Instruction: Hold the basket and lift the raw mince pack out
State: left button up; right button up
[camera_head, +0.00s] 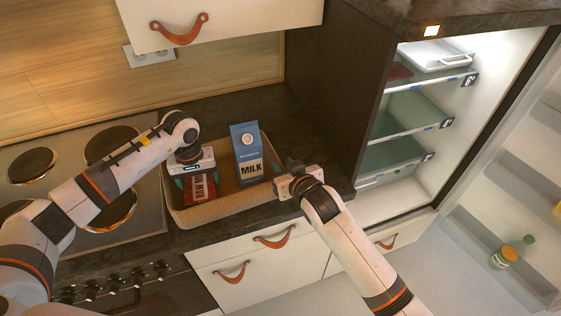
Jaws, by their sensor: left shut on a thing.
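The raw mince pack (201,191) is a dark red pack with white lettering, upright at the left end of the woven beige basket (222,208). My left gripper (196,177) comes down from above and is shut on the pack; its body hides the pack's top. The pack's lower part is still within the basket walls. My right gripper (279,179) is at the basket's right end, by the rim. Its fingertips are small and partly hidden, so I cannot tell whether they grip the rim.
A blue and white milk carton (247,155) stands in the basket between my grippers. The hob (118,215) is to the left. An open fridge (410,115) with glass shelves is to the right. A white cabinet (225,25) hangs above the counter (275,112).

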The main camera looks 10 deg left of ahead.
aim_at(281, 163)
jog(key=shift+x, duration=1.65)
grip_shut()
pick_arm(q)
jog(key=shift+r, duration=0.15)
jog(key=shift+r, duration=4.75)
pick_arm(e)
grip_release()
